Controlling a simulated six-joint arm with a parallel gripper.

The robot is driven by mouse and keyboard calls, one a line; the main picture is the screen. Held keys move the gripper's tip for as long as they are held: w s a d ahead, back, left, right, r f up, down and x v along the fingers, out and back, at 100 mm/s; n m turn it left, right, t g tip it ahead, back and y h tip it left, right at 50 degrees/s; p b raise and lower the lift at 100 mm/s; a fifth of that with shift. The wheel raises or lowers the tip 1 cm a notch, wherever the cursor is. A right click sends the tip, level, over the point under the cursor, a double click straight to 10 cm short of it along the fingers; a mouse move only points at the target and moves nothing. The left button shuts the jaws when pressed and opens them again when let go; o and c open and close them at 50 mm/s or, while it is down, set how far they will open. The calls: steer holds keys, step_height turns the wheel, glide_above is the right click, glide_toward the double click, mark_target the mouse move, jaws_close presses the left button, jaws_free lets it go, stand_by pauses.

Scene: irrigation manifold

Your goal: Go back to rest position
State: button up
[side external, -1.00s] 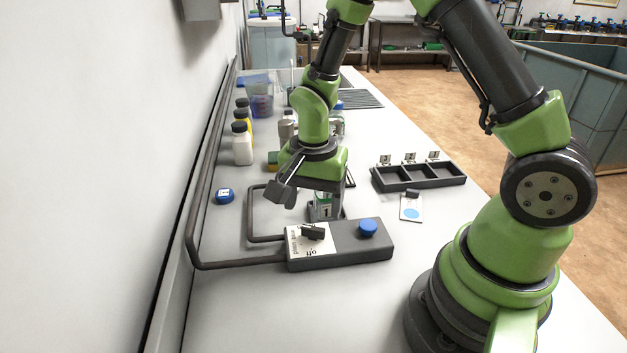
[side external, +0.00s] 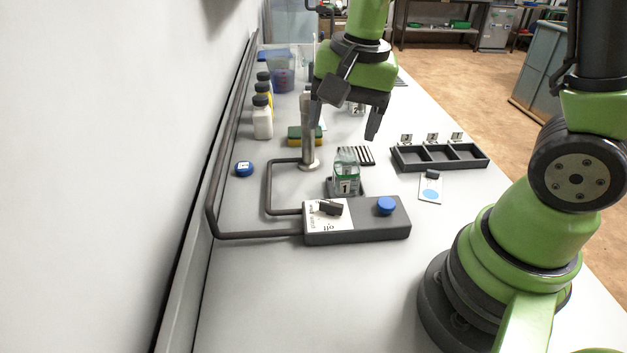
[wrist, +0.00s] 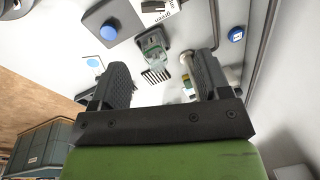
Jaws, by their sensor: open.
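My gripper (side external: 343,113) is open and empty, raised above the bench in the side view. It also shows in the wrist view (wrist: 161,82), with its two dark fingers spread apart and nothing between them. Below it, a small clear bottle with a green and white label (side external: 346,178) stands upright in a dark holder behind the manifold box. The bottle is also in the wrist view (wrist: 153,46), beyond the fingertips. The grey manifold box (side external: 356,232) has a blue knob (side external: 386,205) and a dark switch handle (side external: 330,208) on a white printed plate.
A metal spout post (side external: 309,150) stands left of the bottle, close to my gripper's left finger in the picture. A dark three-compartment tray (side external: 440,157) and a card (side external: 430,187) lie to the right. Several bottles (side external: 263,122) and a sponge (side external: 303,138) stand behind. The front of the bench is clear.

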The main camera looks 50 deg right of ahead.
steer(key=s+a+r+n+t+y, duration=0.1)
steer(key=s+r+n+t, duration=0.4)
steer(key=s+r, duration=0.5)
steer(key=s+a+n, duration=0.1)
steer(key=n, duration=0.1)
steer(key=shift+s+r+n+y, duration=0.15)
steer(key=shift+r+n+y, duration=0.15)
steer(key=shift+n, duration=0.1)
